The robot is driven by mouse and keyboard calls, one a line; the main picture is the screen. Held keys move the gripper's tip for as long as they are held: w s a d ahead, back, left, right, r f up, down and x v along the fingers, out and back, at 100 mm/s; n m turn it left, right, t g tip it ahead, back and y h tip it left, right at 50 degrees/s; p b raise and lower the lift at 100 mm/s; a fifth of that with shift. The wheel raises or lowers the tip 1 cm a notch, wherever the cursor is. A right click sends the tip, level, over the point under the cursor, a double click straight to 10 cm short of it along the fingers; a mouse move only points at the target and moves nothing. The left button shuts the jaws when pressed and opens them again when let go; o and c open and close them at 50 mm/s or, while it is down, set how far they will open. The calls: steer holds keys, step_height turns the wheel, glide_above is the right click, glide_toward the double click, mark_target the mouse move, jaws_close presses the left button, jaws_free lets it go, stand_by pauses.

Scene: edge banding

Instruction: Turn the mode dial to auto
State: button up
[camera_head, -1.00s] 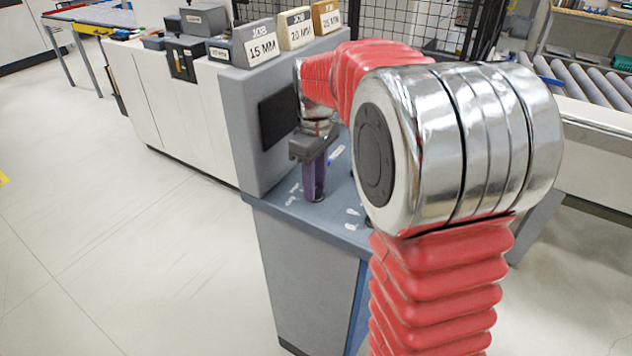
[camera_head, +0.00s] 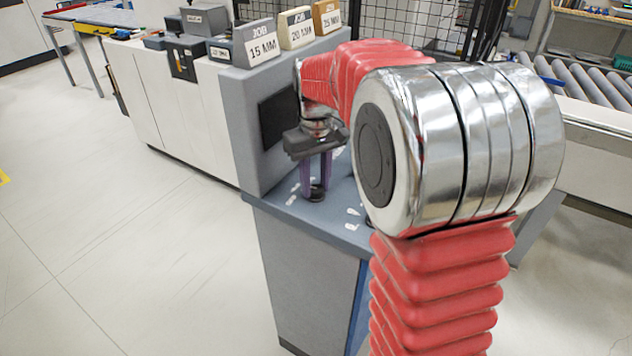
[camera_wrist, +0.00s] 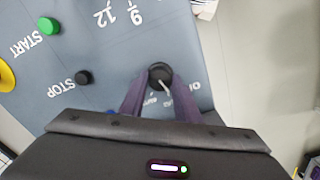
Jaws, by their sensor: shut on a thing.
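The mode dial is a round black knob (camera_wrist: 160,74) with a pale pointer line, on the blue-grey control panel (camera_wrist: 110,75). In the head view the dial (camera_head: 317,194) sits near the panel's front left edge. My gripper (camera_wrist: 160,88) is over it, with its two purple fingers shut on either side of the knob. The pointer line runs toward the lower right in the wrist view. White labels lie below the dial, partly hidden by the fingers; I cannot read AUTO clearly.
In the wrist view a green START button (camera_wrist: 48,26), a black STOP knob (camera_wrist: 83,77) and a yellow part (camera_wrist: 4,75) are to the left. A dark screen (camera_head: 278,118) stands behind the panel. Job blocks (camera_head: 256,45) stand on the machine top.

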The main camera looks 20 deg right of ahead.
mark_target(315, 187)
steer(key=m, duration=0.6)
steer(key=shift+m, duration=0.3)
steer(key=m, duration=0.5)
steer(key=shift+w+m, duration=0.1)
steer(key=shift+m, duration=0.2)
steer(key=shift+a, duration=0.1)
steer(key=o, duration=1)
steer(key=shift+o, duration=0.2)
step_height(315, 187, up, 14)
steer(key=shift+f, duration=0.15)
